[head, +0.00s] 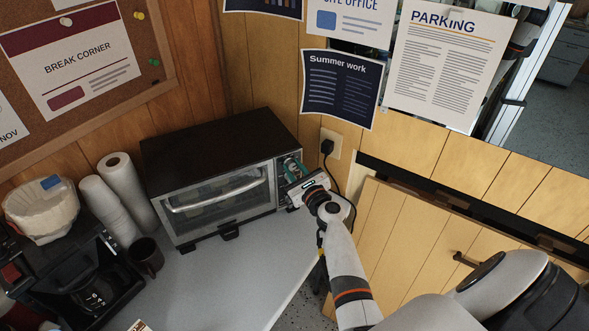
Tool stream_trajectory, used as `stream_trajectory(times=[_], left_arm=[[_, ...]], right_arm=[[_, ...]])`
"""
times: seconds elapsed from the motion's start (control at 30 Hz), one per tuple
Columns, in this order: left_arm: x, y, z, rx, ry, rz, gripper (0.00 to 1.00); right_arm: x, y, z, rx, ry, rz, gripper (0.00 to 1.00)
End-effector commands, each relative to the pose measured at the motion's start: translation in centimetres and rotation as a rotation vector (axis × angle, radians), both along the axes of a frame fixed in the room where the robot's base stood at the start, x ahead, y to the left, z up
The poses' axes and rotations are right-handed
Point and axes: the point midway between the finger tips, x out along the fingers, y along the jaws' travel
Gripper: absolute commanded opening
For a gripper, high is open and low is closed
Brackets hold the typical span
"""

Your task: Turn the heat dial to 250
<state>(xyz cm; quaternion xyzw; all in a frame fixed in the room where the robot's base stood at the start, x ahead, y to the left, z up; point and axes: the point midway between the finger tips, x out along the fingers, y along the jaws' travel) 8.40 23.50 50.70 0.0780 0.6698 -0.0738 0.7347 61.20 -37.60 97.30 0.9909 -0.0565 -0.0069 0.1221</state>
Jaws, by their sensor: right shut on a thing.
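A dark toaster oven (196,160) with a glass door stands on the grey counter, its control panel (284,167) on the right side of its front. My right gripper (289,182) is at that panel, shut on a dial there. The gripper and its wrist cover most of the panel, so the heat dial's marks and setting cannot be read. A teal part shows just above the gripper. The oven door looks closed. My left gripper is not in view.
On the grey counter (222,285), a coffee maker (85,275), a dark mug (147,256) and paper rolls (127,190) stand left of the oven. A power outlet with a plug (329,146) is on the wall to the right. The counter front is mostly clear.

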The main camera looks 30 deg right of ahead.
Motion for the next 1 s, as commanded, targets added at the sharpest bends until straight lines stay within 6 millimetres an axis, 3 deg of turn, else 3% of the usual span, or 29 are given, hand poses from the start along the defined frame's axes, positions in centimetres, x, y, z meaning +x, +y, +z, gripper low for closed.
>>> stream_trajectory(times=[0.17,0.2,0.3,0.67,0.77,1.0], left_arm=[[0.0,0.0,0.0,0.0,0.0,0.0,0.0],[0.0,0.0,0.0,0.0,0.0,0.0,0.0],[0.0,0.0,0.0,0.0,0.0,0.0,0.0],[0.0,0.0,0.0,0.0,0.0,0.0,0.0],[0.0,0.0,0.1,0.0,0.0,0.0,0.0],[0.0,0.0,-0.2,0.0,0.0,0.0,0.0]], right_arm=[[0.0,0.0,-0.1,0.003,0.001,0.0,0.04],[0.0,0.0,-0.1,0.002,0.001,0.0,0.33],[0.0,0.0,-0.1,0.002,0.001,0.0,0.48],[-0.5,0.1,-0.1,0.0,0.001,0.0,0.48],[-1.8,0.2,-0.1,0.0,0.002,0.0,0.48],[-7.0,0.8,-0.3,-0.001,0.004,-0.001,0.48]])
